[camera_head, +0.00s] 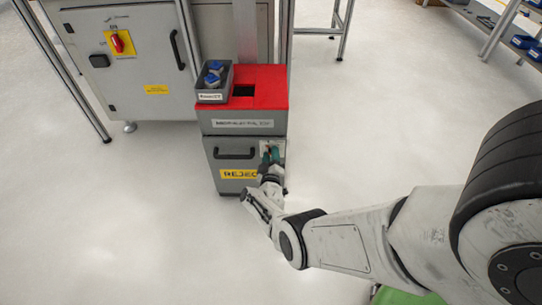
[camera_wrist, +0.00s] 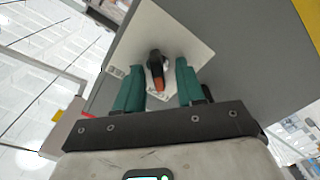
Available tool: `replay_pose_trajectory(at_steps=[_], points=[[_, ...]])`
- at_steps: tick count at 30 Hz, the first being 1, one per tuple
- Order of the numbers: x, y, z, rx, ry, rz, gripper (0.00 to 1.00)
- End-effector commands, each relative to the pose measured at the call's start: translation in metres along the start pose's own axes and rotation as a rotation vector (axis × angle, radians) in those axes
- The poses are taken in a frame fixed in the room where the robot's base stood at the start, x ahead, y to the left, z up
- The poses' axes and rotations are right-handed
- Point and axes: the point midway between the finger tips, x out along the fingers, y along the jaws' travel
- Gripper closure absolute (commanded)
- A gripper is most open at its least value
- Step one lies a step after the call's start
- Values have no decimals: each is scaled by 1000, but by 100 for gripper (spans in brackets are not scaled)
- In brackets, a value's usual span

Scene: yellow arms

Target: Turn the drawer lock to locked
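The drawer lock is a dark knob with an orange tip (camera_wrist: 157,72) on a pale square plate (camera_wrist: 190,42) in the wrist view. The plate also shows on the right of the grey drawer front (camera_head: 214,170) in the head view. My gripper (camera_wrist: 159,66) is open, with one green finger on each side of the knob and gaps visible between. In the head view my gripper (camera_head: 270,156) is at the plate and hides most of the lock. The orange tip points toward my palm in the wrist view. Small markings on the plate are too blurred to read.
The drawer has a dark handle (camera_head: 235,155) and a yellow label (camera_head: 236,174), partly hidden by my arm. Above is a red top (camera_head: 268,82) with a small bin (camera_head: 213,96) of blue parts. A grey cabinet (camera_head: 140,65) stands left. The floor around is clear.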

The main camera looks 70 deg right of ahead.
Motion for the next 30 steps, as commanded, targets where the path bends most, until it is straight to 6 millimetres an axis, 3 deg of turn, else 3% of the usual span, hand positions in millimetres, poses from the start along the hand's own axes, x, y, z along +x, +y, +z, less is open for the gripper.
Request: replay_pose_trajectory(at_steps=[8,21,30], points=[[-8,1,-1,0,0,-1,62],[-85,2,-3,-3,3,-3,62],[-108,0,0,0,0,0,62]])
